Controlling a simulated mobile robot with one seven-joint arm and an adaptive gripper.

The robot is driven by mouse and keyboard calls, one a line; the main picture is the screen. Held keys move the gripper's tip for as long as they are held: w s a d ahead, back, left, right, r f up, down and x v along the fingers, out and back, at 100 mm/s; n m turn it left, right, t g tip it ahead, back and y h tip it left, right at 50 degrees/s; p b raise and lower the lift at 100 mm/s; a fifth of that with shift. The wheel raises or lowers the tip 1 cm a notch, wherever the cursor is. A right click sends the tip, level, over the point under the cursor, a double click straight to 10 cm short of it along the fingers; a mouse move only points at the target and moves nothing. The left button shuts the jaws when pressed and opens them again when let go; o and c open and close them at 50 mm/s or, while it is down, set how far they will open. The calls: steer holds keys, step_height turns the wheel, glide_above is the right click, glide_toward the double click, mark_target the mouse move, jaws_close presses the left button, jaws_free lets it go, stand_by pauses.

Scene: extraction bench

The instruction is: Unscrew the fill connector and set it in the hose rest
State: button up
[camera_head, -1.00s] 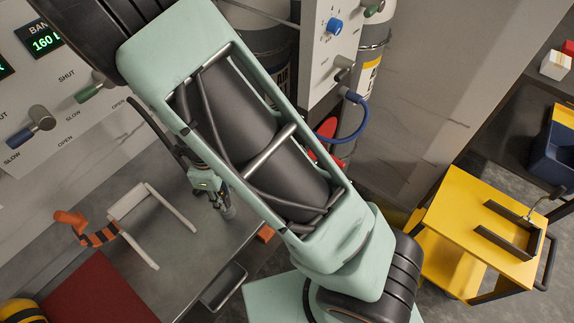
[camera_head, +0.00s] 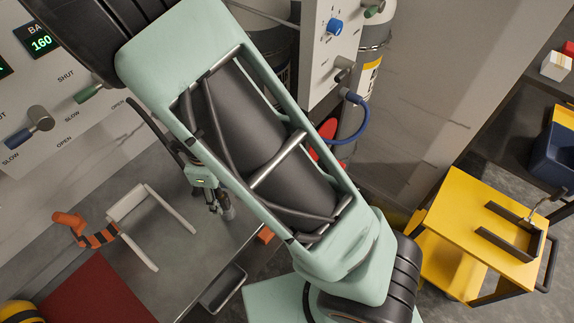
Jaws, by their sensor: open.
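A blue hose (camera_head: 364,124) hangs in a loop from the grey-white panel, right of my arm. Its dark blue end fitting (camera_head: 349,94), which looks like the fill connector, sits at a metal port on the panel. The hose's lower end passes behind my arm. My gripper (camera_head: 222,208) shows small and partly covered beyond the left edge of my arm, over the grey bench. It is open, with nothing visible between the fingers, and well away from the blue fitting. I cannot tell which thing is the hose rest; a white bracket frame (camera_head: 128,200) stands on the bench left of my gripper.
My arm hides the middle of the view. An orange-and-black tool (camera_head: 85,229) lies beside the white frame. A dark red mat (camera_head: 85,290) is at lower left. Gas cylinders (camera_head: 372,50) stand behind the panel. A yellow cart (camera_head: 465,215) is at right.

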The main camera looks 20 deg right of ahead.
step_height(320, 180, up, 10)
steer(key=shift+f, duration=0.15)
stand_by(0.5)
